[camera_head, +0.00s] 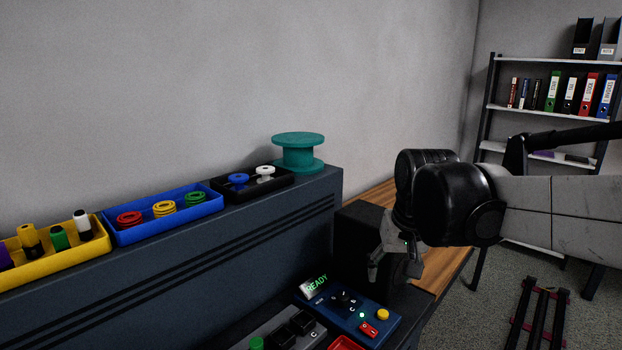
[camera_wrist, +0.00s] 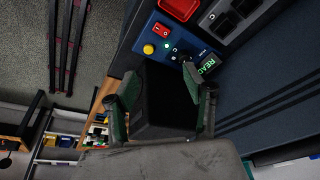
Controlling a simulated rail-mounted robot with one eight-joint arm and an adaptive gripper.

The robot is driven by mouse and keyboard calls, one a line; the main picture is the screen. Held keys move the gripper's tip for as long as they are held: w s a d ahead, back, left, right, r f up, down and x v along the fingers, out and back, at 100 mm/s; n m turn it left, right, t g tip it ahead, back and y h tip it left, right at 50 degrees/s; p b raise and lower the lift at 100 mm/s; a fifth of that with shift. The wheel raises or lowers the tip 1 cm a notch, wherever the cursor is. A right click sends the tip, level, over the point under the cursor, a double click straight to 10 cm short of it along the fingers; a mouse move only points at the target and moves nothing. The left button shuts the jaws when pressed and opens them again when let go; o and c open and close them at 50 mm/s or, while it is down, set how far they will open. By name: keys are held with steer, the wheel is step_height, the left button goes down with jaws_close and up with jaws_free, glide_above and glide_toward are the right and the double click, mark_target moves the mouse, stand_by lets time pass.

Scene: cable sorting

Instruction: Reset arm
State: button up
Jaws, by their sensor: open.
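My gripper (camera_head: 396,268) hangs at the end of my arm, right of centre in the head view, pointing down. In the wrist view its two fingers (camera_wrist: 153,88) are spread apart, with nothing between them but a dark box (camera_wrist: 165,108) that appears beyond them. In the head view the dark box (camera_head: 358,228) stands just left of and behind my gripper. I cannot tell whether they touch. The blue control panel (camera_head: 345,310) lies below and left of my gripper, with a lit READY display, a red switch and a yellow button.
A dark blue raised ledge (camera_head: 200,265) holds a yellow tray (camera_head: 50,268), a blue tray (camera_head: 165,228), a black tray (camera_head: 252,190) and a teal spool (camera_head: 298,153). A wooden surface (camera_head: 448,265) lies under my arm. A shelf with binders (camera_head: 545,110) stands at the back right.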

steer(key=s+d+f+t, duration=0.2)
steer(key=s, duration=0.6)
steer(key=s+d+f+t, duration=0.1)
steer(key=s+d+f, duration=0.1)
steer(key=s, duration=0.6)
steer(key=shift+s+d+f+t, duration=0.15)
steer(key=shift+s+f+t, duration=0.05)
steer(key=shift+s+t, duration=0.2)
